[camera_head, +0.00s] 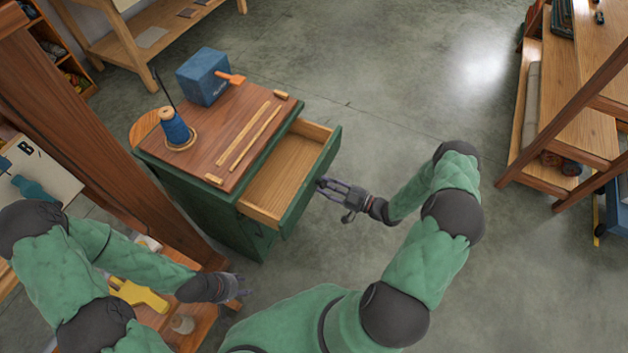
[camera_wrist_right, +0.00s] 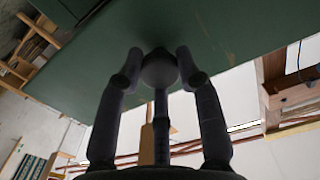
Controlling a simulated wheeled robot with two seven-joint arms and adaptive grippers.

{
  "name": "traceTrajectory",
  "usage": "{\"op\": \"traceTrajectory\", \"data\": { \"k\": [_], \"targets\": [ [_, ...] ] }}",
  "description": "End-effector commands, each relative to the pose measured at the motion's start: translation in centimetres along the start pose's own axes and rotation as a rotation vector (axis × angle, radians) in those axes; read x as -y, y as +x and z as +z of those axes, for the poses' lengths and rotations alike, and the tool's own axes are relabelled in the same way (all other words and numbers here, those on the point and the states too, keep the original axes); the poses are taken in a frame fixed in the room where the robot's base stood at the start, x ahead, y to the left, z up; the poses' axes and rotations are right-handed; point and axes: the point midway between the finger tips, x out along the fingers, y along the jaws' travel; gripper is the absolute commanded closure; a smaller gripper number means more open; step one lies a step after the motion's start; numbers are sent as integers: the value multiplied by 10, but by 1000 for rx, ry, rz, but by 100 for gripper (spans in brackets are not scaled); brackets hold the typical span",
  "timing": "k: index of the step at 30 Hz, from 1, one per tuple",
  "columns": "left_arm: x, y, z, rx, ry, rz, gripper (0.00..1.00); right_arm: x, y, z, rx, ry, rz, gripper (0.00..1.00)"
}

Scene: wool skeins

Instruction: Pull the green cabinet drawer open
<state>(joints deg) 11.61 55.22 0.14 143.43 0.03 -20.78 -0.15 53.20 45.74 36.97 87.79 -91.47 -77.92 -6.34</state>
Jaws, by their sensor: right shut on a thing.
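The green cabinet (camera_head: 222,222) stands in the middle of the head view with a brown wooden top. Its drawer (camera_head: 282,178) is pulled out and its bare wooden inside shows empty. My right gripper (camera_head: 327,186) is at the drawer's green front (camera_head: 308,190).
On the cabinet top are a blue box (camera_head: 203,77), a blue thread spool (camera_head: 175,127) and thin wooden strips (camera_head: 250,138). A wooden post (camera_head: 110,150) stands left of the cabinet. Wooden shelving (camera_head: 570,100) stands at the right. The grey floor (camera_head: 400,80) between is clear.

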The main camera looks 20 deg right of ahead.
Motion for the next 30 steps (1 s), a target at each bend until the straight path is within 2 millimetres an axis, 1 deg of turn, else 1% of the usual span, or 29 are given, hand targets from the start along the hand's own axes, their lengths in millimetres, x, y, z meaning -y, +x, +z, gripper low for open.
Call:
{"op": "traceTrajectory", "data": {
  "k": [1,4,14,15,17,26,30],
  "targets": [
    [0,0,0,0,0,0,60,0,-4,1,2,1,1,100],
    [0,1,0,0,0,0,60,0,-9,1,2,1,1,100],
    [0,0,0,0,0,0,60,0,-9,1,2,1,0,100],
    [0,0,0,0,0,0,60,0,-9,1,2,1,0,56],
    [0,0,0,0,0,0,60,0,-9,1,2,1,0,40],
    [0,0,0,0,0,0,60,0,-9,0,1,0,0,40],
    [0,0,0,0,0,0,60,-1,-16,0,1,0,1,40]
  ]
}}
